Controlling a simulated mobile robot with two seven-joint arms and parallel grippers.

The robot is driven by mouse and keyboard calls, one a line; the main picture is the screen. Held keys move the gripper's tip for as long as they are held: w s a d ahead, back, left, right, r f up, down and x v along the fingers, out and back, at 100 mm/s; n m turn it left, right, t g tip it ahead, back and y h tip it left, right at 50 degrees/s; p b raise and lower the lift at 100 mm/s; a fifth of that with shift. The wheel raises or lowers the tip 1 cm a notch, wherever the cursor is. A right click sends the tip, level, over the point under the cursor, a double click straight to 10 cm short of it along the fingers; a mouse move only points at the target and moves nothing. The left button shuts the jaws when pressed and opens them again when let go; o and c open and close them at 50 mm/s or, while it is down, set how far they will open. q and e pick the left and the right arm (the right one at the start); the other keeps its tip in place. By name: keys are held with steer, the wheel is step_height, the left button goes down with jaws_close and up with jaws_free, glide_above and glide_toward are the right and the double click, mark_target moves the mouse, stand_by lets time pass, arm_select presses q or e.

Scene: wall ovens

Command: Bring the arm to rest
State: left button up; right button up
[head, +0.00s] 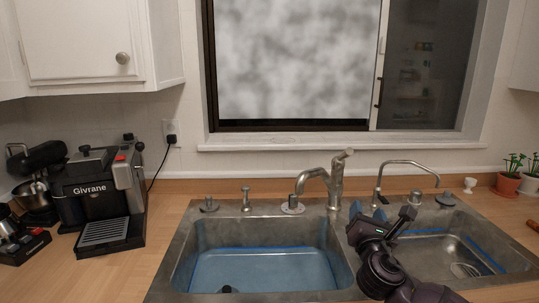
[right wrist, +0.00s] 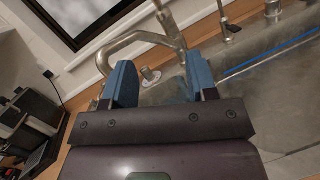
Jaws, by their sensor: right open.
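My right arm comes in from the bottom right of the head view, over the divider of the double sink. Its right gripper (head: 368,211) is above the sink, close to the faucet in the picture. In the right wrist view, the right gripper (right wrist: 161,75) shows two blue fingers spread apart with nothing between them. My left gripper is in neither view.
The sink's left basin (head: 260,270) has a blue interior. A tall faucet (head: 335,180) and a thin curved tap (head: 405,163) stand behind the basins. A coffee machine (head: 100,195) is on the left counter; potted plants (head: 508,183) are at right. Bare counter (head: 165,225) lies left of the sink.

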steer(key=s+d+f+m+g+h, duration=0.1)
steer(key=s+d+f+m+g, duration=0.3)
steer(key=s+f+m+g, duration=0.85)
steer(key=s+f+m+g+y, duration=0.1)
steer(key=s+f+m, duration=0.4)
steer(key=s, duration=0.4)
steer(key=s+f+m+g+y, duration=0.1)
steer(key=s+f+m+g, duration=0.15)
steer(key=s+m, duration=0.6)
steer(key=s+f+m+g+y, duration=0.1)
steer(key=s+f+m, duration=0.3)
steer(key=s, duration=0.7)
steer(key=w+f+t+y, duration=0.1)
steer(key=w+f+t, duration=0.6)
steer(key=f, duration=0.3)
steer(key=shift+w+d+n+t, duration=0.25)
steer(key=shift+d+n+t, duration=0.2)
steer(key=shift+t, duration=0.25)
